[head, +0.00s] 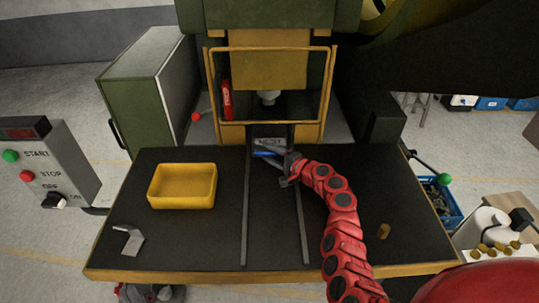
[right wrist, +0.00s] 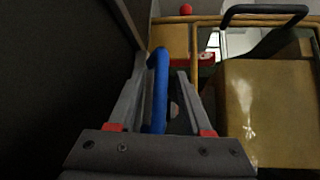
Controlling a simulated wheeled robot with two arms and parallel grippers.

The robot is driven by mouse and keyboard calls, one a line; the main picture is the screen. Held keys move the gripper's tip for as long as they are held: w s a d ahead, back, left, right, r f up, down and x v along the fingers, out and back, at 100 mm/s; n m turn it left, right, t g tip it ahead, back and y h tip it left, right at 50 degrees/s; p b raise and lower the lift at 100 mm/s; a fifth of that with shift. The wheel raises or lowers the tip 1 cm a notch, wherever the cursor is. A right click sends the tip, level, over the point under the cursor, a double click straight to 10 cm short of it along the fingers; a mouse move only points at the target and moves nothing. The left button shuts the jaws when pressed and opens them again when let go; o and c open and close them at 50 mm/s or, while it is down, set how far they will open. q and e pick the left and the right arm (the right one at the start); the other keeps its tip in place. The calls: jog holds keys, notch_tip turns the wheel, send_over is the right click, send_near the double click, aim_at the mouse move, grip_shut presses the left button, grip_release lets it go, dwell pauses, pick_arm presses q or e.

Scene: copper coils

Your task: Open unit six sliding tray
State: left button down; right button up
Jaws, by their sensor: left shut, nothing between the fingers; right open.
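The sliding tray (head: 270,142) shows as a small grey piece between two dark rails, below the yellow guard frame at the back of the table. Its blue handle (head: 265,154) is partly hidden by my right gripper (head: 268,157), which reaches in on the red arm. In the right wrist view the blue handle (right wrist: 159,88) stands between the two fingers of my right gripper (right wrist: 165,90). These are open around it, with a gap at the right finger. My left gripper (head: 150,293) is low at the bottom edge, in front of the table, shut and empty, partly cut off.
A yellow bin (head: 182,205) and a bent grey bracket (head: 129,239) are on the left of the dark table (head: 215,245). A small brown piece (head: 384,231) lies at the right. A control box (head: 55,165) stands at the left. The yellow guard frame (head: 330,90) rises behind the handle.

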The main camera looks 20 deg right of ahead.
grip_shut()
dwell(1.4)
